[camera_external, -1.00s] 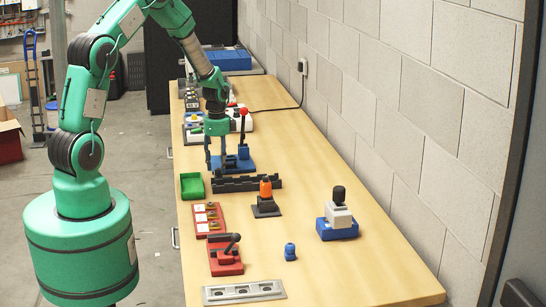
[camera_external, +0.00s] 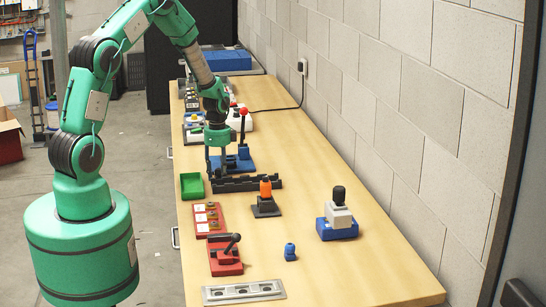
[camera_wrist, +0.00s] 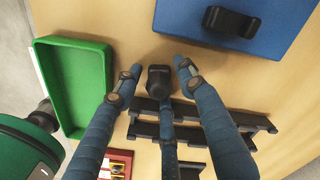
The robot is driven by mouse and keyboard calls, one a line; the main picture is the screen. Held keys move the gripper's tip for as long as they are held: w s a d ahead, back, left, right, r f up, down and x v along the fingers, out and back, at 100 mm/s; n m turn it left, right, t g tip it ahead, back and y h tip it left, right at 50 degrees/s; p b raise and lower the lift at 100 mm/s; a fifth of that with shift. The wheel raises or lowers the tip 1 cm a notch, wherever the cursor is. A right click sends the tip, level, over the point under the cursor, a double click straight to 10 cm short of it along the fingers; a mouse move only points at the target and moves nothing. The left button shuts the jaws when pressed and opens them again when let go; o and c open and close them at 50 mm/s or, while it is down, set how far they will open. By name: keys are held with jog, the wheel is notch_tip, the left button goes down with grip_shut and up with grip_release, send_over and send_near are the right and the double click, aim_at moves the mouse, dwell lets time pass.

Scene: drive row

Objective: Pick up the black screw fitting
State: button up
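In the wrist view a small dark blocky piece (camera_wrist: 158,76), likely the black screw fitting, sits on the wooden table between my fingertips. My gripper (camera_wrist: 156,74) has blue fingers that are spread apart, with a gap on both sides of the dark piece. One finger lies just below it in the picture and hides part of it; I cannot tell whether they touch. In the external view my gripper (camera_external: 217,172) points down close to the table, and the fitting cannot be made out behind the fingers.
A green tray (camera_wrist: 72,85) lies left of the fingers. A black slotted rack (camera_external: 255,183) is close on the right. A blue base with a red-knobbed lever (camera_external: 242,137) stands behind. An orange-topped piece (camera_external: 265,190) and red fixtures (camera_external: 225,256) stand nearer the front.

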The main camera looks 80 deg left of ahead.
jog(key=c, duration=0.8)
jog(key=shift+o, duration=0.2)
jog(key=shift+r, duration=0.2)
jog(key=shift+r, duration=0.6)
notch_tip(320, 180, up, 2)
jog(key=shift+r+p, duration=0.2)
jog(key=shift+p, duration=0.1)
jog(key=s+d, duration=0.3)
jog(key=s, duration=0.1)
jog(key=s+d, duration=0.3)
jog(key=d, duration=0.1)
jog(key=s+d+r+p, duration=0.1)
jog(key=s+d, duration=0.3)
jog(key=shift+s+d, duration=0.1)
jog(key=shift+s, duration=0.2)
